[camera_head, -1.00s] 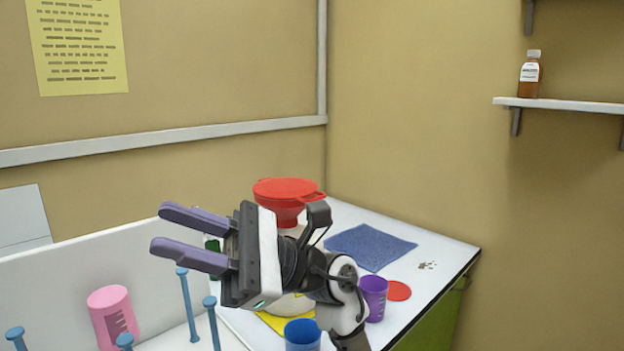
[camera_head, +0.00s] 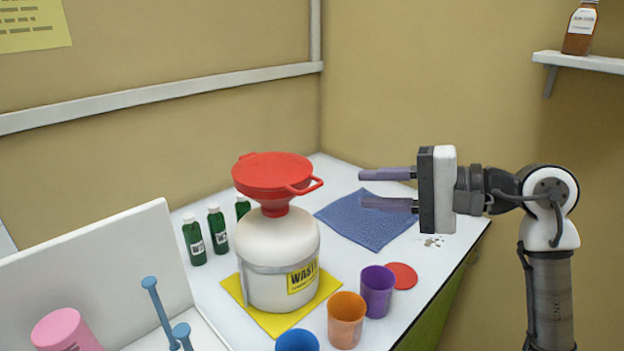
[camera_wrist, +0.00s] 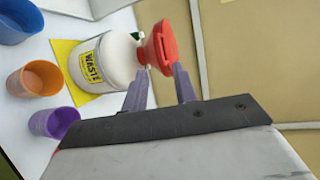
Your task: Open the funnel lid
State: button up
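The red funnel (camera_head: 274,204) sits on top of a white waste jug (camera_head: 278,262). Its red lid (camera_head: 272,170) is closed over it, with a loop handle (camera_head: 305,186) on the right side. My gripper (camera_head: 362,188) is to the right of the funnel, its two purple-grey fingers pointing left, apart and empty. It does not touch the lid. In the wrist view the funnel (camera_wrist: 158,46) shows just beyond my open gripper (camera_wrist: 156,80), with the jug (camera_wrist: 108,60) to the left.
The jug stands on a yellow mat (camera_head: 236,288). Purple (camera_head: 377,290), orange (camera_head: 346,318) and blue (camera_head: 297,341) cups stand in front. Green bottles (camera_head: 194,240) are at left, a blue cloth (camera_head: 366,222) behind, a red disc (camera_head: 402,275) at right, and a pegged white rack (camera_head: 110,275) at far left.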

aim_at(312, 187)
jog(key=p+x, duration=0.3)
jog(key=x, duration=0.7)
jog(key=shift+w+a, duration=0.15)
jog(key=shift+a, duration=0.15)
jog(key=shift+f, duration=0.1)
grip_shut()
